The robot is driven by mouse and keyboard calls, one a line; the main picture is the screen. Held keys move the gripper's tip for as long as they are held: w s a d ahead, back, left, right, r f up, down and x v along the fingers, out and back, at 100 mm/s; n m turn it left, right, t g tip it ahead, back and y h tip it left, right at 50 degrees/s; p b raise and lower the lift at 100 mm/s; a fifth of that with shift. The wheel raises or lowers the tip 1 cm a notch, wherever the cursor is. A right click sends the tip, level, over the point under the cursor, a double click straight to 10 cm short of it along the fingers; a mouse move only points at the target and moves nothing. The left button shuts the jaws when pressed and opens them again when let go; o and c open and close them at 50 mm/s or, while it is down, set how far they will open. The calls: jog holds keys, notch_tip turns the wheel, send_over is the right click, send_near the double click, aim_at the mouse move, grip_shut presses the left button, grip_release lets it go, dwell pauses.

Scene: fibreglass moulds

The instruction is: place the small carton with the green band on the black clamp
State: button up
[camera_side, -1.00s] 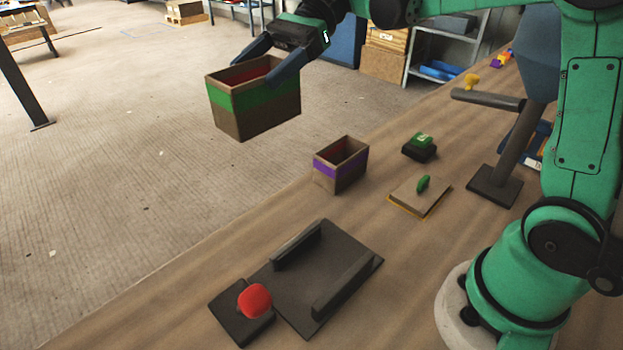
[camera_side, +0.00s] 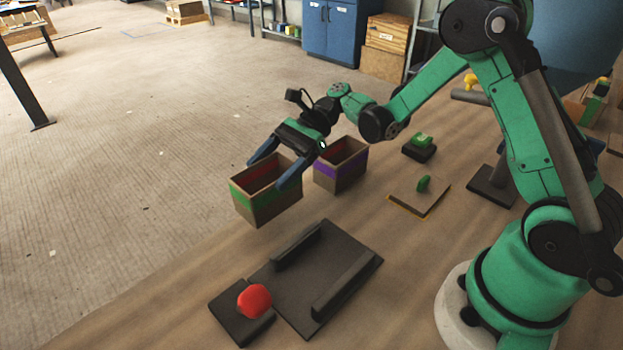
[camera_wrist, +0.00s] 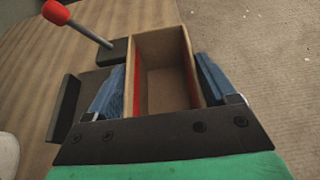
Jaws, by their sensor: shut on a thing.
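The small open carton with the green band (camera_side: 255,204) is held in my gripper (camera_side: 277,172), whose blue fingers are shut on its two sides. The carton hangs upright in the air, up and to the left of the black clamp in the side view. The black clamp (camera_side: 318,268) is a flat dark plate with two raised bars, lying empty on the bench. In the wrist view the carton (camera_wrist: 163,55) sits between the fingers of my gripper (camera_wrist: 160,85), with its empty inside showing. Part of the clamp (camera_wrist: 66,108) shows at its left.
A carton with a purple band (camera_side: 338,168) stands close behind my gripper. A red knob (camera_side: 254,301) on a dark base adjoins the clamp. A board with a green handle (camera_side: 420,195) and a black block with a green top (camera_side: 419,147) stand farther right.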

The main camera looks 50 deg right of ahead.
jog(key=shift+f, duration=1.9)
jog(key=shift+f, duration=0.1)
jog(key=o, duration=1.2)
jog(key=shift+o, duration=0.2)
